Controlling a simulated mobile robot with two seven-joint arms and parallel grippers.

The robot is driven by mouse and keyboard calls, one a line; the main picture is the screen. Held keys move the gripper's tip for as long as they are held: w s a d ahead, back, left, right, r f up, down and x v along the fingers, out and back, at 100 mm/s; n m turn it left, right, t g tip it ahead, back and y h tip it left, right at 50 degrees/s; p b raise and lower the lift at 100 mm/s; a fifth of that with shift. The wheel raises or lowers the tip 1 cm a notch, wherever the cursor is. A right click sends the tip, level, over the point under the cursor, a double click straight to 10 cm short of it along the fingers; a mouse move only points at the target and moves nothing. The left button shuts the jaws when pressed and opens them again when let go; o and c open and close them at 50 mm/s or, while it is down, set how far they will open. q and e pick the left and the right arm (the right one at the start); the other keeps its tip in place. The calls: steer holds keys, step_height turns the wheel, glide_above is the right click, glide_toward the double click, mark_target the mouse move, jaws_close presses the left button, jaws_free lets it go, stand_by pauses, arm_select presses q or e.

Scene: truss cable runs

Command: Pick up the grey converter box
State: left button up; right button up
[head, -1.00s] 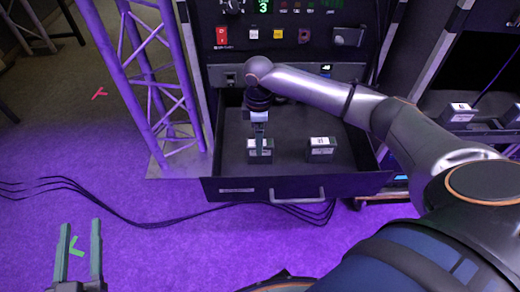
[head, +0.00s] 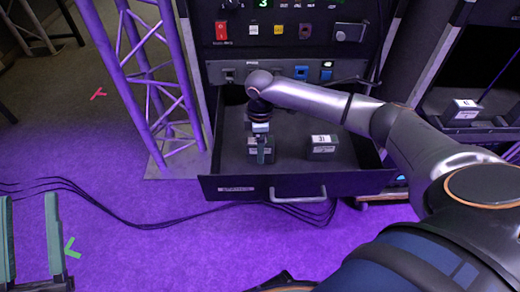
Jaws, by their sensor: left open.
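An open black drawer (head: 225,187) holds two small grey boxes with white labels. One grey box (head: 268,158) is at the drawer's left, partly hidden by my right gripper (head: 262,157). The other box (head: 322,148), with 31 on its top label, stands to the right, clear of the gripper. My right gripper points down at the left box; whether its fingers are closed on it does not show. Which box is the converter box I cannot tell.
A purple-lit truss tower (head: 155,90) stands left of the drawer. Black cables (head: 120,219) run across the floor and under the drawer front. Another labelled box (head: 463,108) sits in the rack at the right. A rack panel (head: 285,28) with switches rises behind the drawer.

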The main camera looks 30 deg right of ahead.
jaws_close()
stand_by(0.4)
